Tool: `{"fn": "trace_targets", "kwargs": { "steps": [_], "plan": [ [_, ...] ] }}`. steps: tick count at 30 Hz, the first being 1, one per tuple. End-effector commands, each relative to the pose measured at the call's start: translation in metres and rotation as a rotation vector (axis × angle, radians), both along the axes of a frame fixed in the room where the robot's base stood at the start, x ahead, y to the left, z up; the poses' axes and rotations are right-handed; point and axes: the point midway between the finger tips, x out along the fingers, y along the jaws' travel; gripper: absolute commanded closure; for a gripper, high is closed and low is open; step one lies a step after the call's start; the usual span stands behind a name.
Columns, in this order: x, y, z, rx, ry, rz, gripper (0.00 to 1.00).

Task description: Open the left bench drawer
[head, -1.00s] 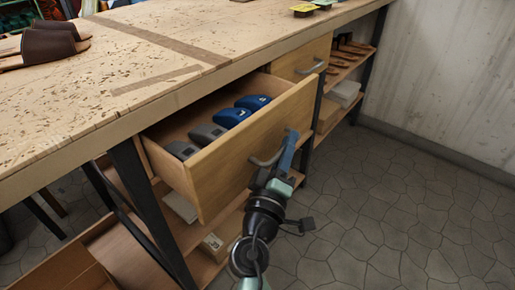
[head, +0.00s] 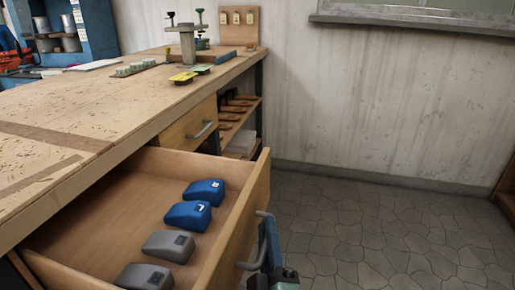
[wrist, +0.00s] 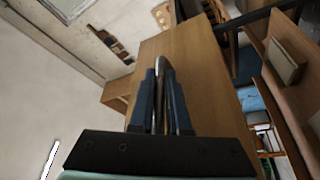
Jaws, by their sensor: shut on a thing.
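The left bench drawer (head: 110,212) is pulled well out from under the bench top, and its inside shows in the head view. Two blue blocks (head: 188,216) and two grey blocks (head: 168,246) lie in it in a row. Its metal handle (head: 262,240) is on the front panel, partly hidden at the lower edge. My gripper (wrist: 162,95) is shut on the handle in the wrist view, its blue fingers on either side of the bar. The wooden drawer front (wrist: 205,75) fills the middle of that view.
A second drawer (head: 188,125) beyond is shut. Open shelves (head: 240,110) hold several brown pieces. The bench top (head: 95,100) carries a press (head: 187,45) and yellow pieces (head: 184,77). The stone floor (head: 360,235) to the right is clear.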

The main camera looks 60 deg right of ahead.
Motion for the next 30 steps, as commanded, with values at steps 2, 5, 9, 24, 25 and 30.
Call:
{"fn": "trace_targets", "kwargs": {
  "steps": [2,5,9,24,25,30],
  "plan": [
    [-0.001,-0.001,0.0,0.002,0.0,-0.001,1.0],
    [-0.001,-0.001,0.0,0.002,-0.001,-0.003,1.0],
    [-0.001,-0.001,0.0,0.002,-0.001,-0.003,0.83],
    [-0.002,0.001,-0.001,0.001,0.0,-0.002,0.55],
    [-0.003,0.002,-0.002,0.0,0.001,-0.002,0.55],
    [-0.016,0.018,-0.01,0.001,0.003,-0.002,0.55]
  ]
}}
